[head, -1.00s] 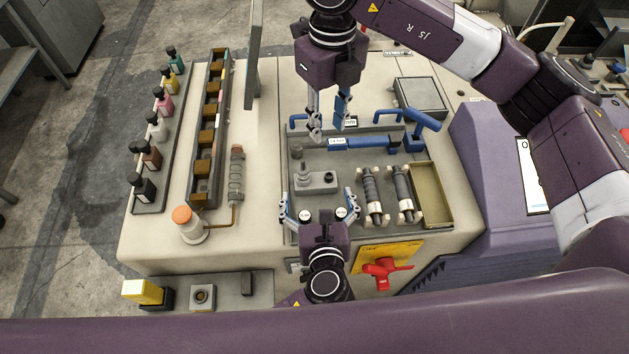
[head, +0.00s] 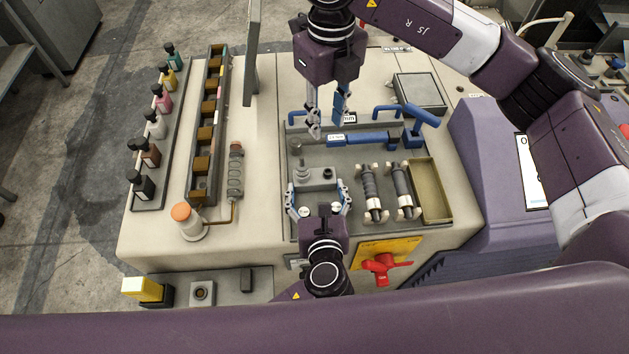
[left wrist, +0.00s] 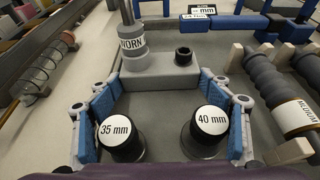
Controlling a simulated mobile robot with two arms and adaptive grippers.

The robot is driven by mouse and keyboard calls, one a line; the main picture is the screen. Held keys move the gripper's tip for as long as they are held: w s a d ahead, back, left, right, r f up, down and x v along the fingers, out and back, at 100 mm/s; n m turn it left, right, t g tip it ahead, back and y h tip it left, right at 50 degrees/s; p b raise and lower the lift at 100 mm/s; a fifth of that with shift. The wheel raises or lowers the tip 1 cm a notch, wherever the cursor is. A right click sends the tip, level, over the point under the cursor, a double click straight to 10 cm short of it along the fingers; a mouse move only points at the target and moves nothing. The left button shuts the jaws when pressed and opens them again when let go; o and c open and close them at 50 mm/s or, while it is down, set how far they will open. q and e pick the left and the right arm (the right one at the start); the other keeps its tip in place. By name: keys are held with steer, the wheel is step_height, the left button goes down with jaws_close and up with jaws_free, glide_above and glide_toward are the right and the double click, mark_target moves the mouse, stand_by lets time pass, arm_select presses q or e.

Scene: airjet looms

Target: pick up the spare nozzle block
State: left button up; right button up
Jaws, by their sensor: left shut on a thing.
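The grey block (head: 318,178), which I take for the spare nozzle block, lies in the grey tray (head: 345,222). In the left wrist view the block (left wrist: 160,84) carries an upright nozzle marked WORN (left wrist: 132,42) and a dark round socket (left wrist: 184,54). My left gripper (head: 317,187) is shut on the block, with one blue-padded finger at each end. I cannot tell whether the block is clear of the tray floor. My right gripper (head: 326,129) is open and empty above the back of the tray.
Pegs marked 35 mm (left wrist: 117,137) and 40 mm (left wrist: 207,127) stand between my left fingers. Two ribbed rollers (head: 371,190) lie right of the block. A blue tool (head: 360,139) lies behind it.

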arm_select(q)
step_height(320, 180, up, 10)
steer(key=f, duration=0.1)
steer(key=shift+f, duration=4.25)
steer(key=shift+f, duration=0.2)
arm_select(e)
steer(key=shift+o, duration=0.8)
steer(key=shift+a, duration=0.1)
steer(key=m, duration=0.6)
glide_toward(302, 157)
steer(key=shift+a, duration=0.15)
step_height(302, 157, down, 11)
steer(key=shift+r, duration=0.2)
